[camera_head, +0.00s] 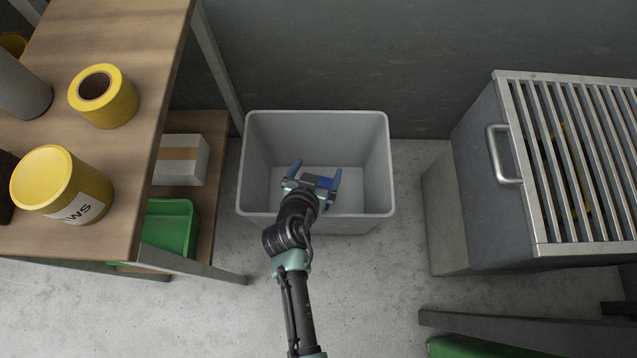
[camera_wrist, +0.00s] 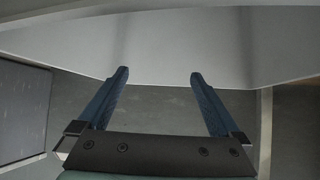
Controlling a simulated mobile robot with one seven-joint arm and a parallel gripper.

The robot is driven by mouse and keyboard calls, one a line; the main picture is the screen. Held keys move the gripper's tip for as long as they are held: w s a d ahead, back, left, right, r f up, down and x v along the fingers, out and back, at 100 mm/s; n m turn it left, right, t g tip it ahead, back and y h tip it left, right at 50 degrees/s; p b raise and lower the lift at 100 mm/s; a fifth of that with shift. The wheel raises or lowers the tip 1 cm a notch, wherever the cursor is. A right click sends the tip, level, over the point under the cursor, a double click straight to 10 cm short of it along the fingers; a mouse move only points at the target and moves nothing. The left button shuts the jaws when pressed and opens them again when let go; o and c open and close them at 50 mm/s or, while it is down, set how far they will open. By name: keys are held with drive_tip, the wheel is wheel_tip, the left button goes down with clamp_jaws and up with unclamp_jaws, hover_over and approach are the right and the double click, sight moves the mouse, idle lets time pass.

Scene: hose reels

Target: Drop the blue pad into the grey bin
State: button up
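The grey bin (camera_head: 318,135) stands on the floor against the dark wall, in the middle of the head view. My gripper (camera_head: 317,167) is over the bin, inside its rim outline as seen from above. Its two blue fingers are spread apart, and in the wrist view (camera_wrist: 158,74) the gap between them is empty. I cannot make out the blue pad for certain. A small dark-blue patch shows beside the gripper's body in the head view, but I cannot tell whether it is the pad or part of the gripper.
At right stands a grey slatted-top cabinet (camera_head: 480,140) with a handle. Concrete floor (camera_head: 385,290) is clear in front of the bin.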

drive_tip(key=shift+s, duration=0.1)
drive_tip(key=p+v, duration=0.5)
drive_tip(key=v, duration=0.8)
drive_tip(key=shift+p, duration=0.4)
drive_tip(key=shift+f, duration=0.1)
